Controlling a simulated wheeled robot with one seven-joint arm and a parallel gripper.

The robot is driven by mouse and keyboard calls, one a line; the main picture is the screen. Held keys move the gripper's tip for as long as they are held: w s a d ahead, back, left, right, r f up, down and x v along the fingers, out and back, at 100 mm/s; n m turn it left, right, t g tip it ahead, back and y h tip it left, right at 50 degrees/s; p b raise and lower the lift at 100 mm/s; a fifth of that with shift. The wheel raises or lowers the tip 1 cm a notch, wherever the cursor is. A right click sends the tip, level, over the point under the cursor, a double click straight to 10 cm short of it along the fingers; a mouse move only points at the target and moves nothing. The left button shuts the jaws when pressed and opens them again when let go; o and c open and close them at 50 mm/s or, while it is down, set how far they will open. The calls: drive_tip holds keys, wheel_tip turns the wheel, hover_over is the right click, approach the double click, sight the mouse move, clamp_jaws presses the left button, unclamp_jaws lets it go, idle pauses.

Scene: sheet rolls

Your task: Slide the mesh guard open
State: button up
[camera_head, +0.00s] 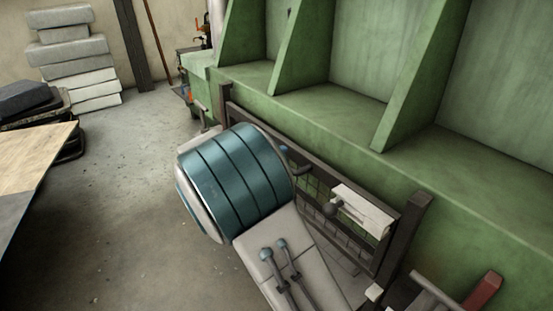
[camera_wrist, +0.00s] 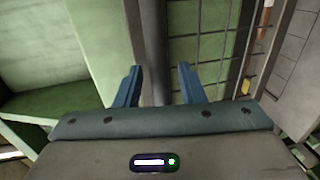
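The mesh guard (camera_head: 318,190) is a dark frame with wire mesh, set along the front of the green machine; my arm hides part of it. Its mesh fills the middle right of the wrist view (camera_wrist: 205,45). My gripper (camera_head: 291,160) is at the guard's upper rail, with blue fingertips just past my teal arm link. In the wrist view, my gripper (camera_wrist: 158,84) has its fingers apart, one on each side of a dark bar (camera_wrist: 151,40) at the mesh's edge. Gaps show on both sides of the bar. I cannot tell whether this bar is a handle or the rail.
A pale plate (camera_head: 362,210) and a dark knob (camera_head: 331,210) are at the guard's right part. A dark post (camera_head: 403,240) stands at its right end. Green machine bays (camera_head: 345,105) rise behind. A wooden-topped table (camera_head: 30,155) is at left; the floor between is clear.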

drive_tip(key=v, duration=1.3)
drive_tip(key=shift+a+b, duration=0.35)
drive_tip(key=shift+a, duration=0.05)
drive_tip(key=shift+s, duration=0.15)
